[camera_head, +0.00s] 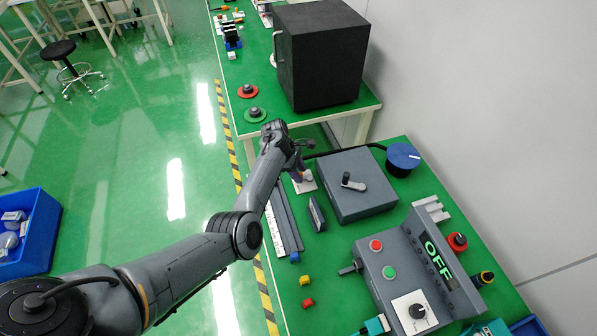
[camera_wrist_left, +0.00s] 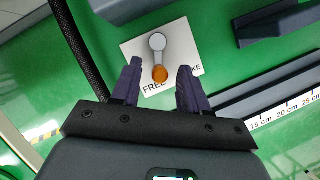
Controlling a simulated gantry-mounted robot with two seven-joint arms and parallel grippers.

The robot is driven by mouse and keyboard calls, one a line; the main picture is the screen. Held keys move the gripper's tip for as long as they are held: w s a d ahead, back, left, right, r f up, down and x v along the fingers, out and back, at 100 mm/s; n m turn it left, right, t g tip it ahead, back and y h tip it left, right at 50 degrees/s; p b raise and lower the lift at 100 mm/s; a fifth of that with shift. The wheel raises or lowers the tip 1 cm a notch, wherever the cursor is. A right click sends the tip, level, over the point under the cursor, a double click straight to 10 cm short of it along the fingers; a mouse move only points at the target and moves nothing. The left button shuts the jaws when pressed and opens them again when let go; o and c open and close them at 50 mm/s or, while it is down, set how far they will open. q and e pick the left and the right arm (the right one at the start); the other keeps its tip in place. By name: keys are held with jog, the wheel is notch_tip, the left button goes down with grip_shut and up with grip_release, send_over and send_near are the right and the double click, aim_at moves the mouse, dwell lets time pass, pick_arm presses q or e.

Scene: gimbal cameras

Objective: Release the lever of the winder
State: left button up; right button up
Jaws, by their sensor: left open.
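A small lever (camera_wrist_left: 158,57) with a grey round pivot and an orange end stands on a white plate (camera_wrist_left: 133,50) in the left wrist view. The plate's print shows "FREE" at the lower left and letters ending in "KE" at the right. My left gripper (camera_wrist_left: 161,70) is open, its two dark fingers on either side of the orange end, with gaps showing. Whether they are level with it in height I cannot tell. In the head view the white plate (camera_head: 306,186) lies below my left gripper (camera_head: 298,172), which partly hides the lever. My right gripper is out of view.
A grey box with a black crank (camera_head: 353,182) and a blue spool (camera_head: 402,156) stand right of the plate. A control box with an "OFF" display (camera_head: 438,258) is nearer. A ruler strip (camera_head: 284,222) runs beside my arm. A large black box (camera_head: 325,55) stands behind.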

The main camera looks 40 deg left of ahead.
pick_arm(q)
jog(key=shift+c, duration=0.2)
grip_shut()
jog(key=shift+w+a+m, duration=0.15)
jog(key=shift+m, duration=0.25)
jog(key=shift+w+m+g, duration=0.1)
jog(key=shift+m+g, duration=0.3)
jog(key=shift+m, duration=0.2)
